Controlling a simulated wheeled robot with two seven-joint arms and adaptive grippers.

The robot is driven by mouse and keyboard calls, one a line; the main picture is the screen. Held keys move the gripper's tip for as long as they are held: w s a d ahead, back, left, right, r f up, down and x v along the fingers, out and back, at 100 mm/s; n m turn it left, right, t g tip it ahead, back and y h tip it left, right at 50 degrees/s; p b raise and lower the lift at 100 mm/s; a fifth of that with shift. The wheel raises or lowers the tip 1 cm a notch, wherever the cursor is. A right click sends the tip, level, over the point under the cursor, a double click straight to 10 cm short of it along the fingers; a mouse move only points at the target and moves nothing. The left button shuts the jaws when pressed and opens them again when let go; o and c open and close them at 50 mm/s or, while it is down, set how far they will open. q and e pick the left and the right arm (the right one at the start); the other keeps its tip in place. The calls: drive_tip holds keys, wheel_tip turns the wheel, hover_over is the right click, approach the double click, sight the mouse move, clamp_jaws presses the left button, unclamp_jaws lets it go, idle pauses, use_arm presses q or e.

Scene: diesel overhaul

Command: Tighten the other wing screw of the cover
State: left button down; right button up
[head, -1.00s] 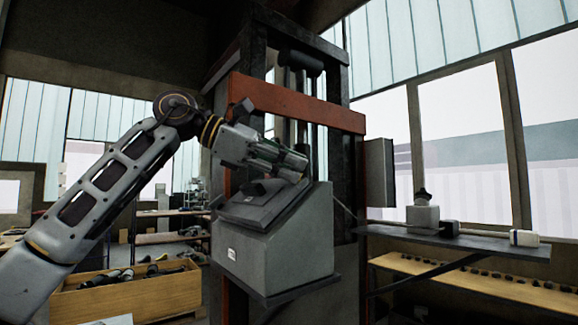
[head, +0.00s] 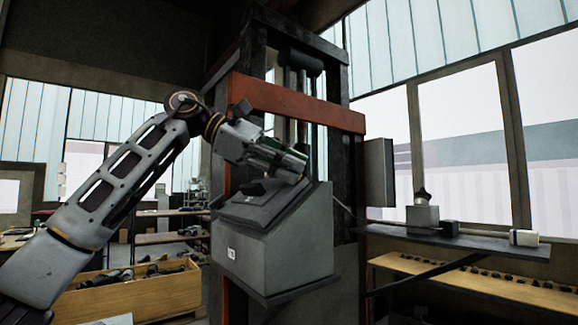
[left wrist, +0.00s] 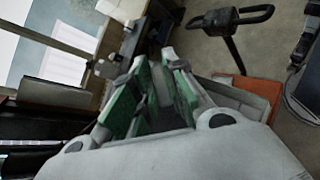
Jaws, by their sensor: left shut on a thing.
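The grey box (head: 275,240) with a sloped top is mounted on the press frame. Its dark cover (head: 250,208) lies on the slope, with a small black knob-like part (head: 254,188), apparently a wing screw, on it. My left gripper (head: 298,174) reaches over the upper right end of the cover. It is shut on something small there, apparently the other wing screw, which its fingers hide. In the left wrist view the green-padded fingers (left wrist: 155,88) point away with a dark area between them; the screw cannot be made out. My right gripper is not in view.
The press's orange crossbeam (head: 295,102) runs just above my left gripper. A dark shelf (head: 455,242) at right carries a grey block (head: 422,218) and small items. A wooden crate (head: 130,298) of parts stands at lower left.

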use_arm(q)
drive_tip(key=shift+m+g+y, duration=0.7)
drive_tip(key=shift+m+g, duration=0.2)
drive_tip(key=shift+m, duration=0.9)
drive_tip(key=c, duration=1.3)
unclamp_jaws()
drive_tip(key=shift+r, duration=0.1)
drive_tip(key=shift+s+a+r, duration=0.25)
drive_tip(key=shift+a+r, duration=0.1)
drive_tip(key=shift+r, duration=0.2)
drive_tip(key=shift+s+a+r, duration=0.25)
drive_tip(key=shift+a+r, duration=0.15)
drive_tip(key=shift+r, duration=0.2)
drive_tip(key=shift+s+a+r, duration=0.25)
drive_tip(key=shift+a+r, duration=0.1)
drive_tip(key=shift+r, duration=0.2)
